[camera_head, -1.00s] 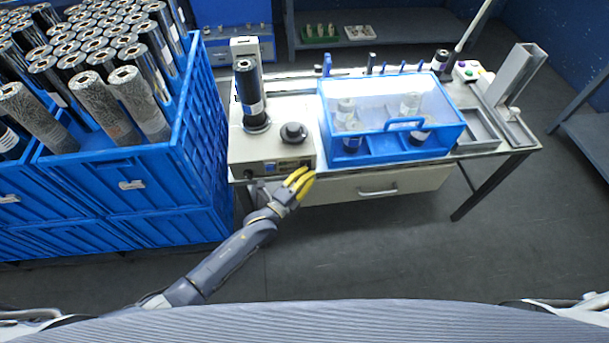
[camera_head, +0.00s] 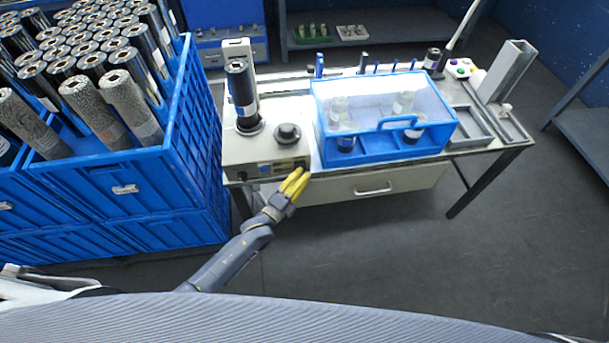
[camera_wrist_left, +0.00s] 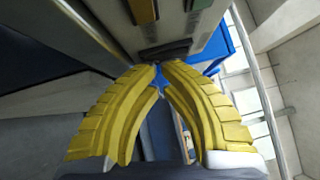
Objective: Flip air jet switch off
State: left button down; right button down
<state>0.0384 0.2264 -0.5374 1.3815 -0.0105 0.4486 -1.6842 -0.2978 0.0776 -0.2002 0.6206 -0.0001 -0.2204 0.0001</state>
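The pale machine box (camera_head: 250,152) stands at the left end of the table, with a dark control strip (camera_head: 290,165) on its front face. In the left wrist view, a dark switch-like part (camera_wrist_left: 165,49) sits on the pale panel, just beyond my fingertips. I cannot tell for certain whether it is the air jet switch, or its position. My left gripper (camera_head: 304,172) is at the lower right of the box front. Its yellow fingers, also in the left wrist view (camera_wrist_left: 160,68), converge with tips almost together and hold nothing visible. My right gripper is out of view.
A blue-framed clear cover (camera_head: 385,115) stands right of the box. A black roll (camera_head: 243,95) and a dark knob (camera_head: 287,132) are on top of the box. Blue crates (camera_head: 130,190) full of rolls stand close on the left. A drawer (camera_head: 375,187) is below the tabletop.

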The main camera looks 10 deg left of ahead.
pick_arm(q)
jog(key=s+d+r+v, duration=0.1)
jog(key=d+v, duration=0.1)
jog(key=v, duration=1)
jog(key=shift+s+f, duration=0.25)
jog(key=shift+s, duration=0.25)
jog(key=s+a+f+n+g+y, duration=0.25)
jog(key=s+a+f+n, duration=0.2)
jog(key=f, duration=0.55)
jog(key=s+a+f+n+g+y, duration=0.25)
jog(key=f+n, duration=0.35)
jog(key=f, duration=0.5)
jog(key=s+a+f+n+g+y, duration=0.25)
jog(key=s+a+f+n, duration=0.2)
jog(key=f, duration=0.55)
jog(key=s+a+f+n+g, duration=0.1)
jog(key=s+f+n+g, duration=0.1)
jog(key=s+f, duration=0.3)
jog(key=s+a+f+n+g+y, duration=0.1)
jog(key=s+f+n+g, duration=0.1)
jog(key=s, duration=1.2)
jog(key=s+a+f+n+g+y, duration=0.1)
jog(key=s+a+f+n+g, duration=0.1)
jog(key=s+f+g, duration=0.2)
jog(key=s+f, duration=0.3)
jog(key=s, duration=0.3)
jog(key=shift+f+n, duration=0.35)
jog(key=shift+n, duration=0.05)
